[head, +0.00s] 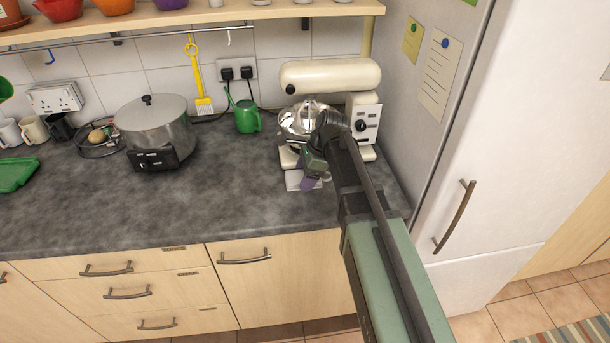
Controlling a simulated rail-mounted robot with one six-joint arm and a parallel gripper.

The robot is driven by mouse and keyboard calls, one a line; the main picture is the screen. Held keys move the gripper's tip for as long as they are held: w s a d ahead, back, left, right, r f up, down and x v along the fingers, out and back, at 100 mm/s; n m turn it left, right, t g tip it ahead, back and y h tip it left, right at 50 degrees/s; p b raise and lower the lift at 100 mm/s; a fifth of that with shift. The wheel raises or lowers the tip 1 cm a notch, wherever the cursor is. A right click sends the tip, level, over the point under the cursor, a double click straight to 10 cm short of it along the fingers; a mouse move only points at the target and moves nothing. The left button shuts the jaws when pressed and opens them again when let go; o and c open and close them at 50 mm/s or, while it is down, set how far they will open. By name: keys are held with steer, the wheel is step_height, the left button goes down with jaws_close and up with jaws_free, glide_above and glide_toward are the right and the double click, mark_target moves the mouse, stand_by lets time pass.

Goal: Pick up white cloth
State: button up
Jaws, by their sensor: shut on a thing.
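The white cloth (293,181) is a small, flat, pale square near the right end of the dark worktop, in front of the cream stand mixer. My gripper (309,183) reaches down over its right part and is shut on it. The fingertips are small and partly hidden by my wrist, so the exact grip is hard to see. The cloth seems to lie at or just above the worktop; I cannot tell which.
The cream stand mixer (330,77) with its metal bowl (297,121) stands close behind my gripper. A green watering can (246,115) and a large lidded pot (155,123) stand to the left. The tall white fridge (520,130) is close on the right. The front middle worktop is clear.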

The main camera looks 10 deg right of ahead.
step_height(320, 180, up, 15)
steer(key=p, duration=1.2)
steer(key=shift+p, duration=0.3)
